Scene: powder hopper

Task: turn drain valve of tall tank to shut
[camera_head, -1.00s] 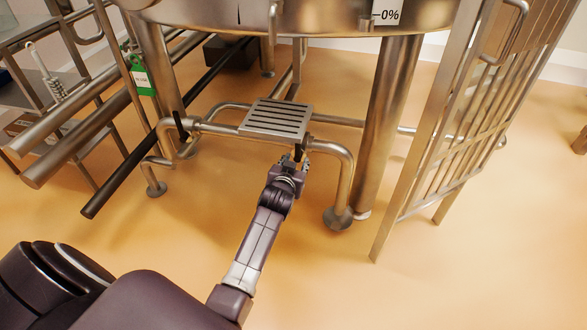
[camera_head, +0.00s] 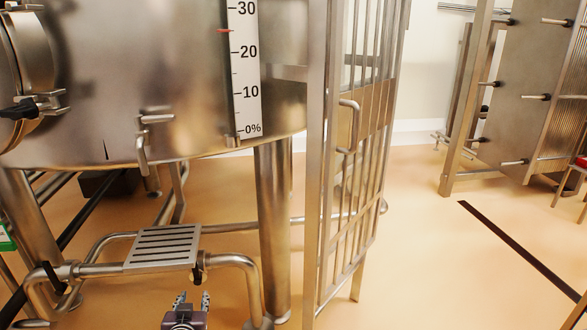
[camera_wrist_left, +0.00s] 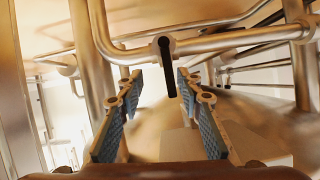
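The steel tank (camera_head: 150,80) with a percent scale (camera_head: 245,70) fills the upper left of the head view. Under it, a steel pipe (camera_head: 232,260) carries a black valve handle (camera_head: 199,273) at the right edge of a slotted plate. In the left wrist view the handle (camera_wrist_left: 166,68) hangs down from its pipe, roughly vertical. My left gripper (camera_head: 191,298) is open just below the handle in the head view. In the left wrist view the handle shows in the gap between the two fingertips (camera_wrist_left: 160,85), touching neither; its depth is unclear. My right gripper is out of view.
The slotted plate (camera_head: 163,247) sits above the pipes. Another black handle (camera_head: 53,278) is on the pipe at left. A tank leg (camera_head: 274,220) and a barred steel gate (camera_head: 345,180) stand to the right. Open floor (camera_head: 430,270) lies beyond.

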